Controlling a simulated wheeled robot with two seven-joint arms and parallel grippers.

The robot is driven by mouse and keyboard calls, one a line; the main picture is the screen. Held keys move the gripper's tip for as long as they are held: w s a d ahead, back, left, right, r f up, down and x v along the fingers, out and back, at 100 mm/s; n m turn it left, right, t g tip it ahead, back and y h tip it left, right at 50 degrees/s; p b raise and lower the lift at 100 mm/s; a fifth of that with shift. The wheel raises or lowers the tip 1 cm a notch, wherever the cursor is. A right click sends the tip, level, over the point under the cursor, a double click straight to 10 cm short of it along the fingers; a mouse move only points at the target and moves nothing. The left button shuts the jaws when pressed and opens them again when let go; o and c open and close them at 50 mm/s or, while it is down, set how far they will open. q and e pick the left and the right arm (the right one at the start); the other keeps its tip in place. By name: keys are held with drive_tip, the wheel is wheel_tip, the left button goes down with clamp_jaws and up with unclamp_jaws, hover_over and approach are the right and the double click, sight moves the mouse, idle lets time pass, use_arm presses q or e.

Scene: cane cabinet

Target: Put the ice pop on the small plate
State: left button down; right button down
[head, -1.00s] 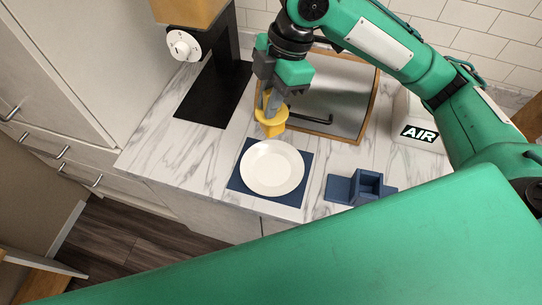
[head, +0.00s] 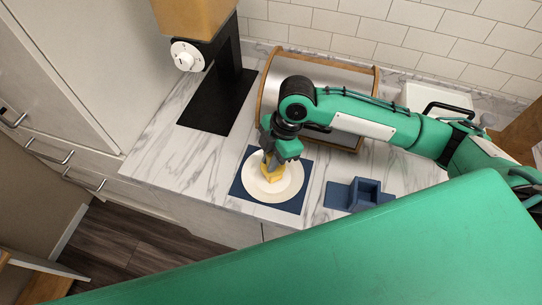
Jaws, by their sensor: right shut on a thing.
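The white small plate (head: 285,188) lies on a dark blue mat (head: 242,187) near the counter's front edge. My right gripper (head: 270,162) points down over the plate, shut on the yellow ice pop (head: 272,174). The ice pop is over the middle of the plate; I cannot tell whether it touches the plate. The gripper hides the ice pop's upper part. My left gripper is not in view.
A blue holder (head: 365,193) stands right of the mat. A wood-edged box (head: 340,80) is behind my right arm. A black-based machine (head: 218,98) stands at the back left. Marble counter (head: 175,155) is clear left of the plate.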

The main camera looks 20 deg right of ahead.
drive_tip(key=shift+f, duration=0.2)
drive_tip(key=c, duration=1.4)
unclamp_jaws()
drive_tip(key=shift+o, duration=0.2)
drive_tip(key=b+v, duration=0.2)
drive_tip(key=v, duration=1)
drive_tip(key=shift+r, duration=0.1)
